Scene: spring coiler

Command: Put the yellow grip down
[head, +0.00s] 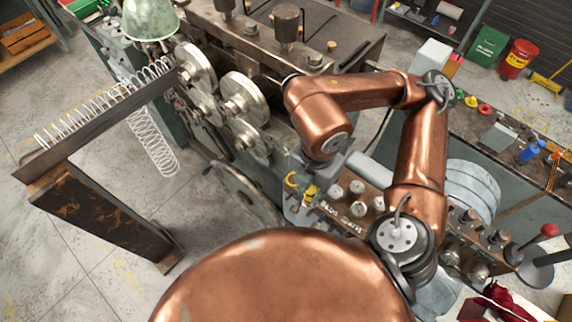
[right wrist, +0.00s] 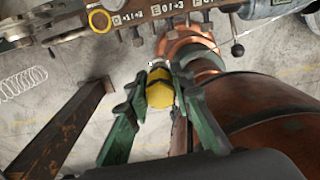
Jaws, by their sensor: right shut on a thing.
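The yellow grip (right wrist: 159,90) has dark bands and sits between the two green fingers of my right gripper (right wrist: 160,84) in the right wrist view. The fingers are shut on it from both sides. In the head view the right gripper (head: 302,193) is small and partly hidden beneath my copper wrist, beside the machine's front panel. My left gripper is not in view.
A knobbed control panel (head: 347,209) is close to the right gripper. A yellow ring (right wrist: 99,21) is at that panel. The coiler's rollers (head: 243,98), a long spring (head: 100,102) and a rusty stand (head: 100,217) are to the left. Bare floor lies between.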

